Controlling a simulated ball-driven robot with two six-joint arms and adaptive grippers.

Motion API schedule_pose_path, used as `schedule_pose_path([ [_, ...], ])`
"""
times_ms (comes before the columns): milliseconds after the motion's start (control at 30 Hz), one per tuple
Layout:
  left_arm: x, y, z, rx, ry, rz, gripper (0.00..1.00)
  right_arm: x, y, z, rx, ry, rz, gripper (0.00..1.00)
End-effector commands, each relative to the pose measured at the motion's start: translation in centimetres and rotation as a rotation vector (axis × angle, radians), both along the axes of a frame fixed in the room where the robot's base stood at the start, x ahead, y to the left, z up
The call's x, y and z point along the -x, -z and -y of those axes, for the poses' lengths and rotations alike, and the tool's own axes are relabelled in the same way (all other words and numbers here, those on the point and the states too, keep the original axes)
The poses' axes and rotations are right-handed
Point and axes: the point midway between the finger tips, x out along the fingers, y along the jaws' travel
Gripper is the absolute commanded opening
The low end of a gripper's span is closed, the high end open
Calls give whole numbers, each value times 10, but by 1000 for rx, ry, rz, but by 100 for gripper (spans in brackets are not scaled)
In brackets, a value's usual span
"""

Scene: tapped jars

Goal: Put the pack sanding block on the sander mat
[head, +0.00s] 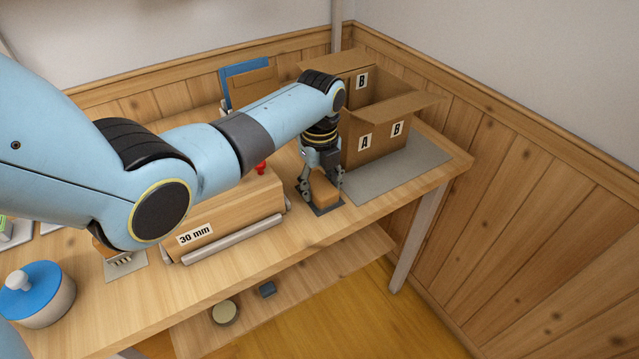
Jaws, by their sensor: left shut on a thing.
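An orange-brown sanding block (323,191) is between the fingers of my left gripper (321,184), which is shut on it. The block is at a small dark grey mat (328,210), which looks like the sander mat, near the table's front edge. The block covers part of this mat. I cannot tell whether its underside touches the mat. My left arm reaches in from the left, with the gripper pointing down. My right gripper is not in view.
An open cardboard box (375,140) with A and B labels stands behind and right of the gripper, beside a larger grey mat (415,165). A wooden piece marked 30 mm (235,215) lies left. A blue-lidded jar (38,295) stands at the front left.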

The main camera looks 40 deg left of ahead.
Motion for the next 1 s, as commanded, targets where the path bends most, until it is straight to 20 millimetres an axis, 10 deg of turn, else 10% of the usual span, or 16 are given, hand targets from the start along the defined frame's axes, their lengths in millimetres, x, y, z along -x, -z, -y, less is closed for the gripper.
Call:
schedule_pose_path([
  [200, 0, 1, 0, 0, 0, 0, 70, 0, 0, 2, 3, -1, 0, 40],
  [567, -1, -6, 0, 0, 0, 2, 70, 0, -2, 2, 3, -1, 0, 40],
  [1000, -1, -96, 0, -1, 0, 4, 70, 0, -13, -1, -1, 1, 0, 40],
])
